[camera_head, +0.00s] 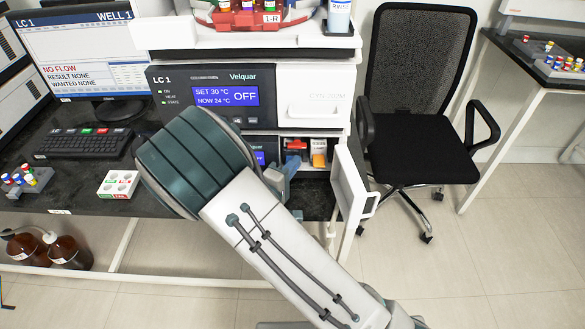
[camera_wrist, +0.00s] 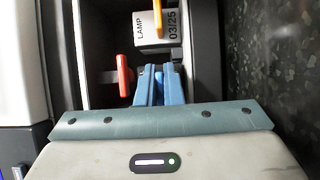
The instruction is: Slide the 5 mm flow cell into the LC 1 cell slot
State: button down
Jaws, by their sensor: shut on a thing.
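My gripper (camera_wrist: 159,72) points into the open lower bay of the LC 1 stack in the wrist view. Its two blue fingers are close together on a small thing, taken as the 5 mm flow cell; the fingers hide most of it and no label on it can be read. A red lever (camera_wrist: 124,76) stands just left of the fingers. The LC 1 unit (camera_head: 245,93) shows in the head view, with the open bay below it. There my gripper (camera_head: 287,172) is at the bay's front, mostly behind my arm. The cell slot itself cannot be made out.
A white lamp block (camera_wrist: 148,28) marked LAMP 03/25, with an orange handle (camera_wrist: 158,14), is deeper in the bay. The bay's white door (camera_head: 352,187) stands open at the right. A chair (camera_head: 418,150) is further right.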

dwell(0.3)
jog(key=c, duration=1.5)
grip_release()
